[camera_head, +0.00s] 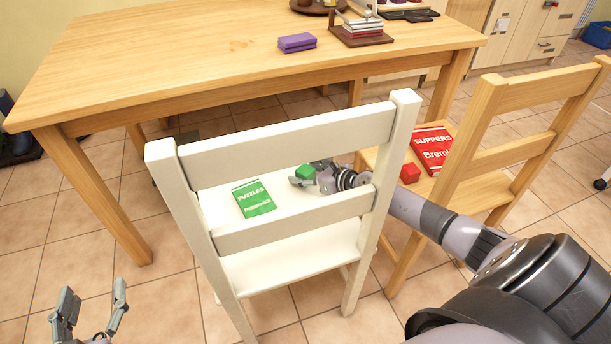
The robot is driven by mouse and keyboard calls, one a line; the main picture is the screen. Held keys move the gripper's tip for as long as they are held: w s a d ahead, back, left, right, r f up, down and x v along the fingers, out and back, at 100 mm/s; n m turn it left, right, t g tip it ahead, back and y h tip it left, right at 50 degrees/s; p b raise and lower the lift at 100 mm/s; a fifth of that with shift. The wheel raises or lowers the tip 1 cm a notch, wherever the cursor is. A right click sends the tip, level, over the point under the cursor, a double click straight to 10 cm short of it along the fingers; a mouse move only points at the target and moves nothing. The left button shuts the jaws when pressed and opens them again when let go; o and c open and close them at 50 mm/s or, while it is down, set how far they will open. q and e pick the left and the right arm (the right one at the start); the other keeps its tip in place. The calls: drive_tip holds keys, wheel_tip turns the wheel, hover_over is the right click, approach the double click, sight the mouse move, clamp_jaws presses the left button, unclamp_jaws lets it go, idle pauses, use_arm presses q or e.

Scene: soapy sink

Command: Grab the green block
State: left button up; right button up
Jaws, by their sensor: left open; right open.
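A small green block (305,171) rests on the seat of the white chair (290,135), seen through the gap in its backrest. My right gripper (306,174) is open at the block. Its fingers reach in from the right between the backrest slats, close around or beside the block; I cannot tell whether they touch it. My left gripper (92,308) is open and empty at the lower left, above the tiled floor, far from the block.
A green book (253,198) lies on the white seat. A wooden chair (490,160) at the right holds a red block (410,173) and a red book (432,148).

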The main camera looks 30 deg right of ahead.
drive_tip(key=c, duration=1.2)
drive_tip(key=shift+c, duration=0.2)
